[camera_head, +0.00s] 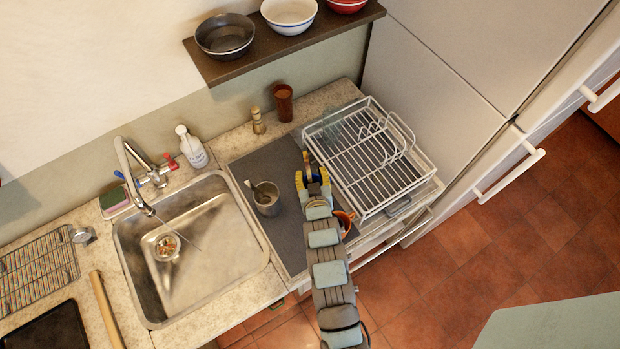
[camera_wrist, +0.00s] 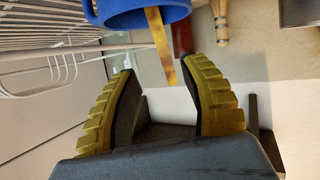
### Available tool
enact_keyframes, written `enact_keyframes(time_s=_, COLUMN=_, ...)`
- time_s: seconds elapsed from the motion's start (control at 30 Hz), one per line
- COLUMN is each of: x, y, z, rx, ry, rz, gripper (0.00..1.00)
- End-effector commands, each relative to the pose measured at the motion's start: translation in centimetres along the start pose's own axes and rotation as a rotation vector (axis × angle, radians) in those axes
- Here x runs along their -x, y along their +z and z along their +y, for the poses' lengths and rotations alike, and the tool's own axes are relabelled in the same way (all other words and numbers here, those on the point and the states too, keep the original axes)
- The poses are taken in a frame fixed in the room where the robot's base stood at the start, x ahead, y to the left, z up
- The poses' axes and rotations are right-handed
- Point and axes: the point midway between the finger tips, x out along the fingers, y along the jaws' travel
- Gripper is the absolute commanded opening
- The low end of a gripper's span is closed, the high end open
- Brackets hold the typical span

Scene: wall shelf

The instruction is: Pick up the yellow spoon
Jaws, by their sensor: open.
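In the wrist view, a yellow-orange spoon handle (camera_wrist: 160,45) sticks out of a blue cup (camera_wrist: 140,17) at the top. Its end shows between the tips of my gripper (camera_wrist: 158,70). The two yellow ribbed fingers are apart, one on each side of the handle, with no clear contact. In the head view, my gripper (camera_head: 313,174) is over the right part of the dark mat, beside the dish rack. There my gripper and arm largely hide the blue cup and the spoon.
A grey mug (camera_head: 267,200) with a utensil in it stands left of my gripper on the dark mat (camera_head: 262,165). The white dish rack (camera_head: 375,185) is close on the right. An orange cup (camera_head: 344,222) is beside my arm. The sink (camera_head: 200,260) lies left.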

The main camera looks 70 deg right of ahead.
Motion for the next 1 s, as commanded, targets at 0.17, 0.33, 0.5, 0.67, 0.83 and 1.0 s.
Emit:
enact_keyframes(time_s=0.17, x=-1.1, y=0.1, z=-0.3, rx=-0.001, ry=0.0, rz=-0.006, gripper=0.45)
enact_keyframes(time_s=0.33, x=-2.5, y=0.0, z=-0.6, rx=-0.001, ry=0.0, rz=-0.003, gripper=0.45)
enact_keyframes(time_s=0.5, x=-4.1, y=0.1, z=-0.7, rx=0.0, ry=0.0, rz=-0.002, gripper=0.45)
enact_keyframes(time_s=0.67, x=-4.9, y=0.3, z=-0.7, rx=0.0, ry=0.0, rz=-0.005, gripper=0.45)
enact_keyframes(time_s=0.83, x=-4.9, y=0.3, z=-0.7, rx=0.0, ry=0.0, rz=-0.004, gripper=0.45)
enact_keyframes(time_s=1.0, x=-4.9, y=0.3, z=-0.7, rx=0.0, ry=0.0, rz=-0.003, gripper=0.14)
